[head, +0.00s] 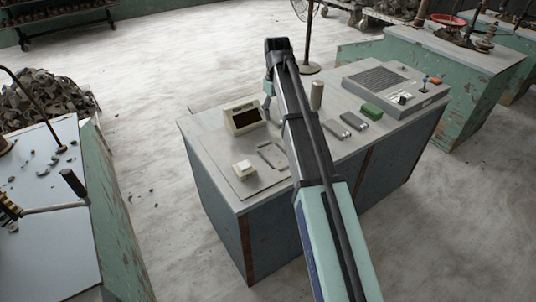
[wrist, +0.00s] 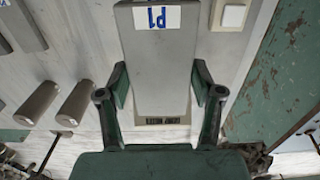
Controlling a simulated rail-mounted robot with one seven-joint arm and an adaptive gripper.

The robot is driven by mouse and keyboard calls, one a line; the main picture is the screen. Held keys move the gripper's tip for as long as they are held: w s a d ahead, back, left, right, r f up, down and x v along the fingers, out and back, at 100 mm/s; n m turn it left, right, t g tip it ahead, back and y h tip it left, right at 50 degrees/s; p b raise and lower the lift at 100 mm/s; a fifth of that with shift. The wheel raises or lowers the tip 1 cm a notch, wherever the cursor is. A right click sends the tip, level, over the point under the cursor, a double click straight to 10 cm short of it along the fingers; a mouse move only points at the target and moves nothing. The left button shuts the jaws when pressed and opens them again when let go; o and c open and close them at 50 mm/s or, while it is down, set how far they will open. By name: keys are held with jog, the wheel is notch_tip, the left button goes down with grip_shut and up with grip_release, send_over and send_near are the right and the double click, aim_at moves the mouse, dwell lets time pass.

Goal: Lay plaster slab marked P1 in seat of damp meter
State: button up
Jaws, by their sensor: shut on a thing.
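The plaster slab marked P1 (wrist: 158,68) is a pale grey plate with a white label at the top of the wrist view, its letters upside down. My gripper (wrist: 162,84) has a dark green finger on each long side of it. The damp meter (head: 243,117) is a beige box with a dark display on the worktop; a lettered strip of it (wrist: 162,122) shows beyond the slab. A rectangular outline (head: 272,155), which looks like the seat, lies in front of the box. The slab's height over the worktop cannot be told. In the head view the slab cannot be made out.
A small white block (head: 243,171) stands left of the outline. Two grey slabs (head: 343,124), a grey cylinder (head: 316,95), a green block (head: 371,111) and a grilled control unit (head: 395,84) stand to the right.

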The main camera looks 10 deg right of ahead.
aim_at(275, 155)
notch_tip(275, 155, down, 18)
jog(key=p, duration=0.3)
jog(key=shift+d+f, duration=0.1)
jog(key=shift+f, duration=0.1)
jog(key=shift+f, duration=0.1)
jog(key=o, duration=1.3)
notch_tip(275, 155, up, 12)
jog(key=b, duration=0.2)
jog(key=shift+b, duration=0.35)
